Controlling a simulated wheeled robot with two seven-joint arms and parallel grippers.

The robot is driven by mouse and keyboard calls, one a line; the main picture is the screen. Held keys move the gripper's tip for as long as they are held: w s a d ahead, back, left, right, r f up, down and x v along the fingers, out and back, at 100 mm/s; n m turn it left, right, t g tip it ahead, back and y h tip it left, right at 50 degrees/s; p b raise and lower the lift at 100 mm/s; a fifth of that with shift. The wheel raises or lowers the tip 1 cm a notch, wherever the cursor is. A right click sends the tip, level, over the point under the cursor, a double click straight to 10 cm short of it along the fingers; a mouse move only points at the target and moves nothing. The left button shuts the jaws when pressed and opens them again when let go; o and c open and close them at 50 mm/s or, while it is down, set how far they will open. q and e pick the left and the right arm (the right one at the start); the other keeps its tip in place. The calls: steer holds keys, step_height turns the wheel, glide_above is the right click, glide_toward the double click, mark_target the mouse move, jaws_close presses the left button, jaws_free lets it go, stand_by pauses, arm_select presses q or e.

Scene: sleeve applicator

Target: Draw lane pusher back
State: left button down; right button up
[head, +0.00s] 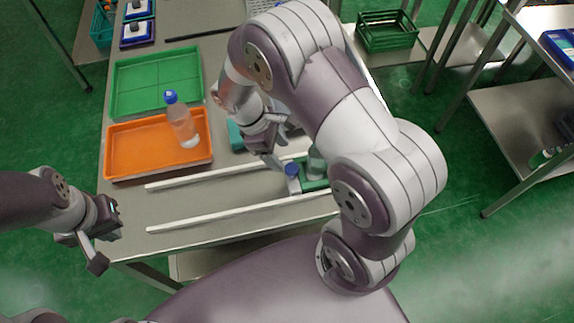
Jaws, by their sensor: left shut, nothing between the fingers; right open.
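Two white lane rails (200,220) run left to right along the front of the grey table. Between them, at the right end, stands a small grey post with a blue top (292,170), which may be the lane pusher. It is next to a green block (314,185) and a pale bottle-like item (316,163), partly hidden by my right arm. My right gripper (275,163) is open, just left of and above the blue-topped post; I cannot tell whether it touches it. My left gripper (108,245) is shut and empty, off the table's left front corner.
An orange tray (125,152) holds a clear bottle with a blue cap (180,122). A green tray (130,85) lies behind it. My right arm hides the table's right part. A green crate (388,32) and metal shelving (495,120) stand at right.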

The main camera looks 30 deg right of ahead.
mark_target(291, 168)
steer(key=x, duration=0.6)
steer(key=shift+w+d+r, duration=0.1)
steer(key=shift+d, duration=0.1)
steer(key=shift+d+f, duration=0.1)
steer(key=shift+f, duration=0.45)
jaws_close()
